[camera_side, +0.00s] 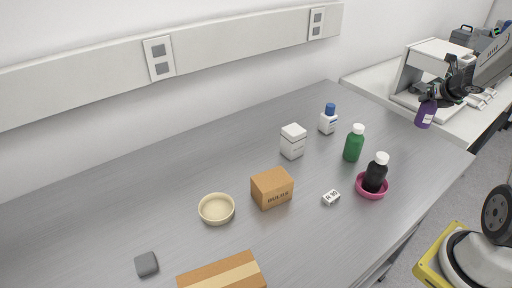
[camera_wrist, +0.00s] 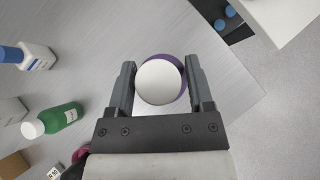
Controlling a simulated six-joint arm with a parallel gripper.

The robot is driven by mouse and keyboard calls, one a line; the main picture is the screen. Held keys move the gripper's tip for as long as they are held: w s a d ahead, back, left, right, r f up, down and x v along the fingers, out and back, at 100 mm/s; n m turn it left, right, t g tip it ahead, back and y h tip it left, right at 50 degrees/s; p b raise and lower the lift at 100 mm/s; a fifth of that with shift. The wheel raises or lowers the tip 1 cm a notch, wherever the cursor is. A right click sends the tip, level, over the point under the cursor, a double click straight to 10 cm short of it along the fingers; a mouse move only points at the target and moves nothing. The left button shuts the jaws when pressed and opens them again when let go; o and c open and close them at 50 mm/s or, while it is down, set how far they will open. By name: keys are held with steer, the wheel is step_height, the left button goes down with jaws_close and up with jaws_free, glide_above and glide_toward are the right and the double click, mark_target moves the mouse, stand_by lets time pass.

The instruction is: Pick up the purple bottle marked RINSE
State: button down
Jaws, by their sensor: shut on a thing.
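The purple bottle (camera_side: 426,114) is at the right end of the grey table in the side view, with a white label on its side. My gripper (camera_side: 448,92) is at its top and covers its cap there. In the wrist view, my gripper (camera_wrist: 160,85) has one finger on each side of the bottle, shut on it. The bottle's white cap (camera_wrist: 160,82) faces the wrist camera, with a purple rim (camera_wrist: 182,78) behind it. The label's text is too small to read. I cannot tell whether the bottle's base touches the table.
A green bottle (camera_side: 353,145), a black bottle (camera_side: 376,175) in a pink dish (camera_side: 371,192), a blue-capped white bottle (camera_side: 328,122) and a white box (camera_side: 293,143) stand nearby. A cardboard box (camera_side: 271,189) and cream bowl (camera_side: 216,210) are farther left. A white instrument (camera_side: 432,62) stands behind my gripper.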

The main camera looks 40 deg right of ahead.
steer(key=s+a+r, duration=0.5)
steer(key=s+a, duration=0.1)
steer(key=s, duration=0.1)
steer(key=shift+a, duration=0.4)
stand_by(0.6)
